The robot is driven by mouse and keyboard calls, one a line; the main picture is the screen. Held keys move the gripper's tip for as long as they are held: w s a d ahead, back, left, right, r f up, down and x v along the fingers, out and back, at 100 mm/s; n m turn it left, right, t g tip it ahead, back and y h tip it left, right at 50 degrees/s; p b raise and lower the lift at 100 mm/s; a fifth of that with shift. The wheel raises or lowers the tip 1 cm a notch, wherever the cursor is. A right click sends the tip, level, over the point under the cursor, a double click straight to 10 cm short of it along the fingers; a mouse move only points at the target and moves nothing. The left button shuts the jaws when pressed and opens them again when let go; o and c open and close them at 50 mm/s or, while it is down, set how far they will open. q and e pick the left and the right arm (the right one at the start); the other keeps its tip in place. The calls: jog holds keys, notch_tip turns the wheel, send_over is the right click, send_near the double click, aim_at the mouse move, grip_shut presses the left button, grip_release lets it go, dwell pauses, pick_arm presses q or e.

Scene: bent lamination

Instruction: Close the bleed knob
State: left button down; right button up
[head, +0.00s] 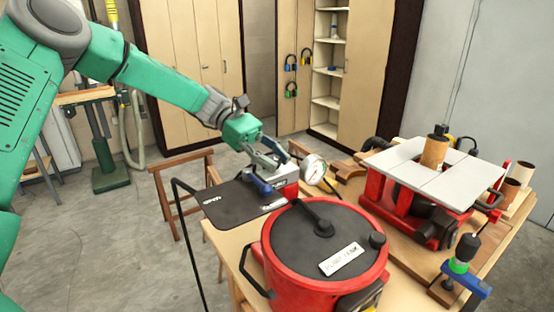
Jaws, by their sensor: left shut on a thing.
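A round red pot (280,255) with a dark lid stands on the bench in front. A round white dial gauge (313,168) stands behind the pot, beside a small red and white body (286,188). A blue part (259,184) shows beside that body, below my left gripper. My left gripper (274,158) points down there, shut on a small part largely hidden by its fingers. I cannot tell for sure which part is the bleed knob. My right gripper is out of view.
A dark plate (232,204) with white marks lies left of the pot. A red machine with a pale top (412,166) fills the right of the bench, with a blue and green clamp (460,267) in front. A wooden trestle (182,162) stands at left.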

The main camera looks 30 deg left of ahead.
pick_arm(q)
jog(key=shift+w+a+r+m+g, duration=0.1)
jog(key=shift+m+g, duration=0.7)
jog(key=shift+g, duration=0.1)
jog(key=c, duration=1.2)
grip_release()
jog(key=shift+a, duration=0.15)
jog(key=shift+o, duration=0.2)
jog(key=shift+w+a+f, duration=0.1)
jog(key=shift+a+f, duration=0.15)
jog(key=shift+a, duration=0.2)
jog(key=shift+a+r, duration=0.2)
jog(key=shift+a, duration=0.15)
jog(key=v, duration=1)
jog(key=shift+w+a+r, duration=0.25)
jog(key=shift+w, duration=0.25)
